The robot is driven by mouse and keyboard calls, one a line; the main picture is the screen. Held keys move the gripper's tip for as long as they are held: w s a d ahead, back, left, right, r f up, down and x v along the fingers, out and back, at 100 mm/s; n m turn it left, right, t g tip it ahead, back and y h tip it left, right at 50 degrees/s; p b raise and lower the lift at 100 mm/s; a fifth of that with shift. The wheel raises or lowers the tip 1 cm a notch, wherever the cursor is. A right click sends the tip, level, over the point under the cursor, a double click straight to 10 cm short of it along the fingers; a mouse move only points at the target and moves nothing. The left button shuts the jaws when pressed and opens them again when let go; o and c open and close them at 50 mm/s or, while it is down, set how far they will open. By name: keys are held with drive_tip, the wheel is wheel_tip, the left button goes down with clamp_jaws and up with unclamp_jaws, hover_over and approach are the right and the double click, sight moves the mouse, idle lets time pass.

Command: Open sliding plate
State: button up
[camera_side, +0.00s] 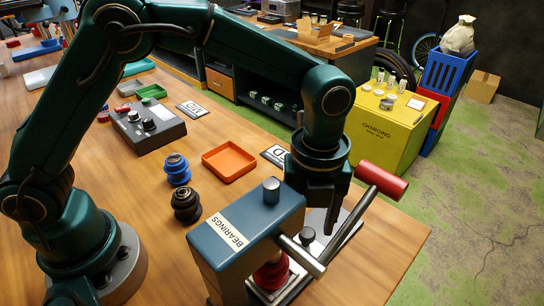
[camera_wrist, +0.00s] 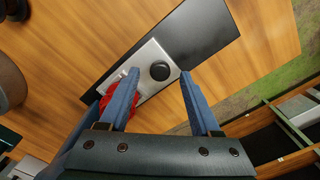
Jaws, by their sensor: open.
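The sliding plate is a silver plate (camera_wrist: 146,62) with a round black knob (camera_wrist: 160,71), lying on a dark rail (camera_wrist: 192,42) in the wrist view. The knob also shows in the side view (camera_side: 308,236), beside the blue press marked BEARINGS (camera_side: 240,232). My gripper (camera_wrist: 159,74) is open and points down above the plate. Its two blue fingers appear on either side of the knob in the wrist view, with nothing between them gripped. I cannot tell whether the fingertips are down at knob height. A red part (camera_side: 272,272) sits under the press, partly hidden.
The press lever with its red handle (camera_side: 381,182) sticks up close to my gripper. An orange tray (camera_side: 229,161), stacked blue bearings (camera_side: 177,169) and dark bearings (camera_side: 186,204) stand left of it. A grey control box (camera_side: 148,125) is further back. The table's right edge is near.

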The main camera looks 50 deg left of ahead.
drive_tip(key=shift+f, duration=0.75)
clamp_jaws()
drive_tip(key=shift+r, duration=0.1)
idle(0.8)
